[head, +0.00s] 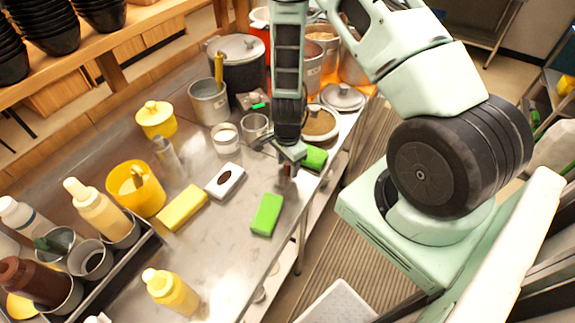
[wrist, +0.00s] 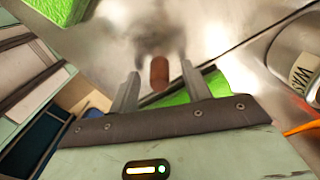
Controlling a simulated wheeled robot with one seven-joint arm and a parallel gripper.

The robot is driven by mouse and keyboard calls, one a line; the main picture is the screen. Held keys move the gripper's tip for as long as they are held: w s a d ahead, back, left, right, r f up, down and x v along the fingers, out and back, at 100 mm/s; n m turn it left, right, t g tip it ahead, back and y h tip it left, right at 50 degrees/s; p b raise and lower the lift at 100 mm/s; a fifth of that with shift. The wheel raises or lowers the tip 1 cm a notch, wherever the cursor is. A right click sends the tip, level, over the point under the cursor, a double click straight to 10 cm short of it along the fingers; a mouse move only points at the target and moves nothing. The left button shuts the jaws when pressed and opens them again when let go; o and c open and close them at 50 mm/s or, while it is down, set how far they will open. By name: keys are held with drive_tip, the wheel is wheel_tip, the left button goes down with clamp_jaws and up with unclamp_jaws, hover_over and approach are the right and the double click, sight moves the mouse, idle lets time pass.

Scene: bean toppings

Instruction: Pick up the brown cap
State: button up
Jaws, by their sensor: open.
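The brown cap (wrist: 160,74) is a small brown cylinder on the shiny metal table in the wrist view. It lies between the two fingertips of my gripper (wrist: 161,71), with a visible gap on each side. My gripper is open and empty. In the head view my gripper (head: 290,168) points down at the table's right side, between two green blocks. There the cap is mostly hidden by the fingers and I cannot make it out clearly.
One green block (head: 267,215) lies left of and nearer than my gripper; another green block (head: 315,158) lies close on its right. A white box (head: 225,181), yellow block (head: 182,207) and metal cups (head: 254,126) stand around. The table edge is close on the right.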

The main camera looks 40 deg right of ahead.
drive_tip(key=shift+f, duration=0.45)
drive_tip(key=c, duration=0.8)
drive_tip(key=shift+r, duration=0.1)
